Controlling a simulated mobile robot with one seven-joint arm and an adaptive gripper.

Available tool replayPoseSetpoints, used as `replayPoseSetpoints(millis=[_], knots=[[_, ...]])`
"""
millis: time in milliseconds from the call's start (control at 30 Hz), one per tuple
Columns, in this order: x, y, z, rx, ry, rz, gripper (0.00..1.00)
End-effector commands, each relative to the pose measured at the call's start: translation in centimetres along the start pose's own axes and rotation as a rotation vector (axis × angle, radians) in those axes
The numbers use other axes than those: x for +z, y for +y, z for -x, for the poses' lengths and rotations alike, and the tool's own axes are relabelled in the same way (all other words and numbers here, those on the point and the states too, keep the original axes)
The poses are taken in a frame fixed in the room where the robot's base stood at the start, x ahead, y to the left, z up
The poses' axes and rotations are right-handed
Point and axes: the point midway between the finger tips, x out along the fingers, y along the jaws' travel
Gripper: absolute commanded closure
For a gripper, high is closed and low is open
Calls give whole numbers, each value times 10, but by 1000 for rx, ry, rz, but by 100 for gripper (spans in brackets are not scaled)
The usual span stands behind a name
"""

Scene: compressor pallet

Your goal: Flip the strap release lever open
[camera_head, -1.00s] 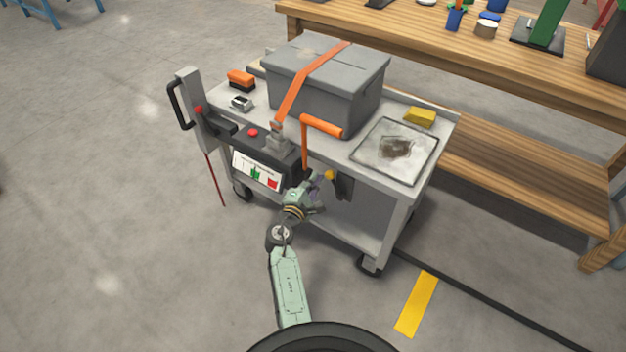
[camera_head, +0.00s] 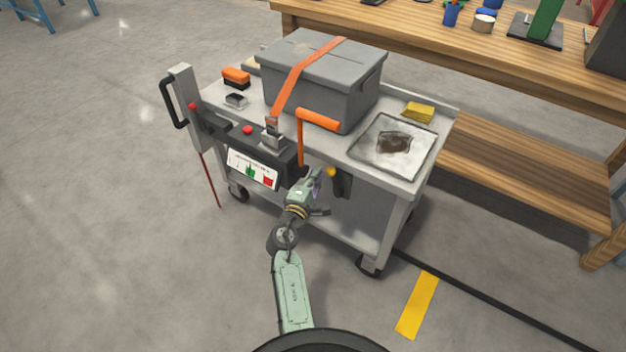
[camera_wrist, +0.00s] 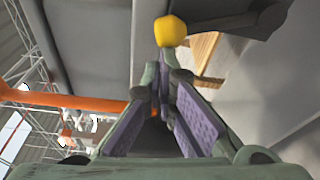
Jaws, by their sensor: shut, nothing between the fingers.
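An orange strap (camera_head: 289,88) runs over the grey box (camera_head: 325,85) down to a grey metal buckle with an upright lever (camera_head: 272,128) at the cart's front edge. I take this to be the strap release lever; it stands up against the strap's lower end. My gripper (camera_head: 321,175) is low in front of the cart, right of and below the buckle. Its fingers (camera_wrist: 160,75) are shut and empty in the wrist view. A yellow knob (camera_head: 331,171) is close to the fingertips; it also shows just beyond them in the wrist view (camera_wrist: 170,31).
An orange crank handle (camera_head: 318,119) stands between the buckle and the oily tray (camera_head: 372,166). A control panel (camera_head: 253,168) with a red button (camera_head: 248,130) lies left of the buckle. A wooden workbench (camera_head: 420,50) is behind. The floor left of the cart is free.

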Motion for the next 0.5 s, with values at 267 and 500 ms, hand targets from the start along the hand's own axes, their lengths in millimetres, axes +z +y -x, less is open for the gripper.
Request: replayPoseSetpoints(millis=[267, 500], knots=[[25, 0, 5, 58, -4, -241, 100], [49, 5, 10, 101, -6, -437, 100]])
